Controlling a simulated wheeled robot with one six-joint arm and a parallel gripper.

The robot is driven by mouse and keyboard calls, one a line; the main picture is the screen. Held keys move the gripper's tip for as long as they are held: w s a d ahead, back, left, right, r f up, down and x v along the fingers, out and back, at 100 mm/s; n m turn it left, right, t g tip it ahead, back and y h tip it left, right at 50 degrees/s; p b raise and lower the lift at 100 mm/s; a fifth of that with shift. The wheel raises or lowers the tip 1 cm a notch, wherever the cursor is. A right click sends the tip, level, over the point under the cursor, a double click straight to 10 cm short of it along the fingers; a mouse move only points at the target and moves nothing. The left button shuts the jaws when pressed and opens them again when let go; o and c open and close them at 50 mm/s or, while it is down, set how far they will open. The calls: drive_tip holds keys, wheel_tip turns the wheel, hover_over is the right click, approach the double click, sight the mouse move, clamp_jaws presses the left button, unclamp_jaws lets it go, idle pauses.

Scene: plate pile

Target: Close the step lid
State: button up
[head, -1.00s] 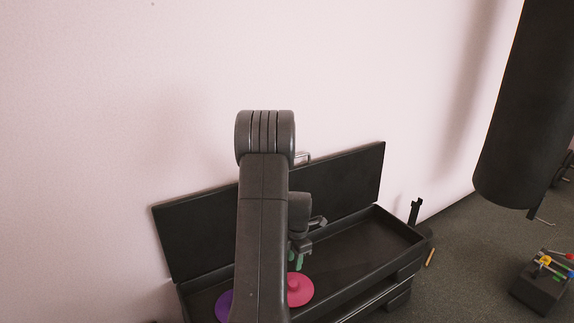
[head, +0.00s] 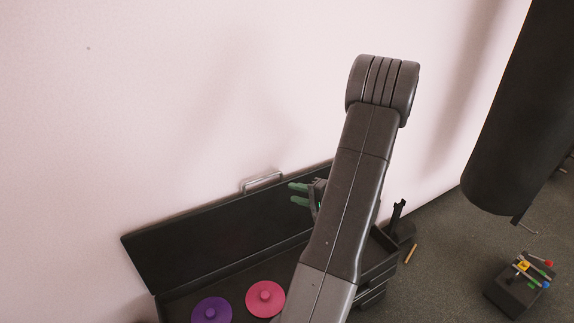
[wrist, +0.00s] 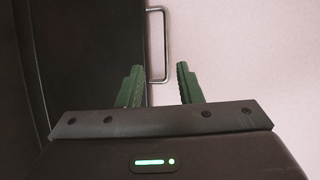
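The black step lid (head: 215,230) stands raised against the pale wall, with a metal handle (head: 262,182) on its top edge. In the wrist view the lid (wrist: 95,55) fills the left side, and the handle (wrist: 163,45) shows just beyond the fingers. My gripper (head: 298,194) is near the lid, to the right of the handle in the head view. The right part of the lid is hidden behind my arm.
Inside the open step box lie a purple disc (head: 211,311) and a pink disc (head: 265,298). A black punching bag (head: 520,110) hangs at the right. A dark box with coloured pieces (head: 518,288) stands on the floor. The floor (head: 440,275) between is mostly clear.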

drive_tip(key=w+r+x, duration=0.1)
drive_tip(key=x, duration=1.2)
drive_tip(key=shift+w+m+p, duration=0.15)
drive_tip(key=shift+m+p, duration=0.15)
drive_tip(key=shift+p, duration=0.05)
drive_tip(key=shift+a+r, duration=0.1)
clamp_jaws()
